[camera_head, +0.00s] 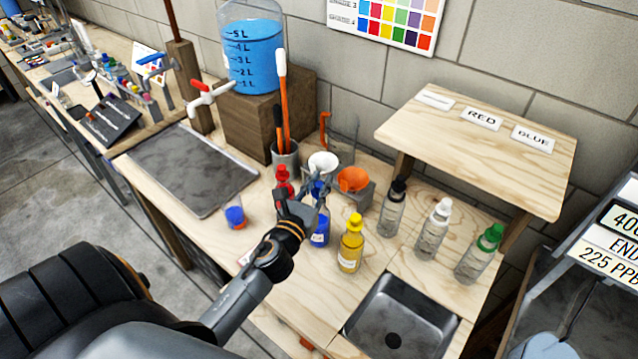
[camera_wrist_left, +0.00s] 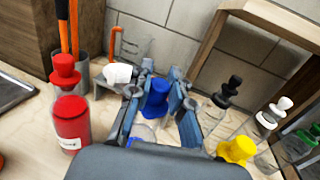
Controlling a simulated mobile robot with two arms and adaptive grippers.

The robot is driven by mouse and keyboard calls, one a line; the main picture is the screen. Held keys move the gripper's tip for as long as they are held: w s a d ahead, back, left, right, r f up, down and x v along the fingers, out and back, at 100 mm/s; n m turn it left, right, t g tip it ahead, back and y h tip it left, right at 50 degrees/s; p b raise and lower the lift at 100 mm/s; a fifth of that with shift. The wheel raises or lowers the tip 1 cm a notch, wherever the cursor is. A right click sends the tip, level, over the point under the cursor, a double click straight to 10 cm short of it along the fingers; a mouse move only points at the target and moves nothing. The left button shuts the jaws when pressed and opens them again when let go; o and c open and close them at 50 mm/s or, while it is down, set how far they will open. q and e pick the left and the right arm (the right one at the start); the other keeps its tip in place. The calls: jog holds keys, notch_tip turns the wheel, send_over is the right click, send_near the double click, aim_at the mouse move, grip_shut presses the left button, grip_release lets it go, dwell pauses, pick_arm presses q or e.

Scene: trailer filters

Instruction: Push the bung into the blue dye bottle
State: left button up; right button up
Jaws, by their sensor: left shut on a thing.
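The blue dye bottle (camera_head: 320,232) stands upright on the wooden bench between the red bottle and the yellow bottle. Its blue bung (camera_wrist_left: 154,97) shows between my left gripper's fingers in the left wrist view. In the head view the bung (camera_head: 318,188) is partly covered by the gripper. My left gripper (camera_head: 312,190) is at the bottle's top, shut on the blue bung. How deep the bung sits in the neck is hidden by the gripper. My right gripper is not in view.
A red bottle (camera_wrist_left: 72,122) stands close left and a yellow bottle (camera_head: 351,246) close right. White and orange funnels (camera_head: 353,179) sit behind. Clear bottles with black, white and green tops (camera_head: 482,252) stand right, near the sink (camera_head: 400,318).

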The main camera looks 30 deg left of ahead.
pick_arm(q)
jog(key=shift+f+b, duration=0.4)
jog(key=shift+f, duration=0.15)
jog(key=shift+f, duration=0.35)
dwell(1.1)
jog(key=o, duration=1.4)
jog(key=shift+r, duration=0.1)
jog(key=shift+r+p, duration=3.3)
jog(key=shift+r, duration=0.15)
jog(key=shift+f, duration=0.1)
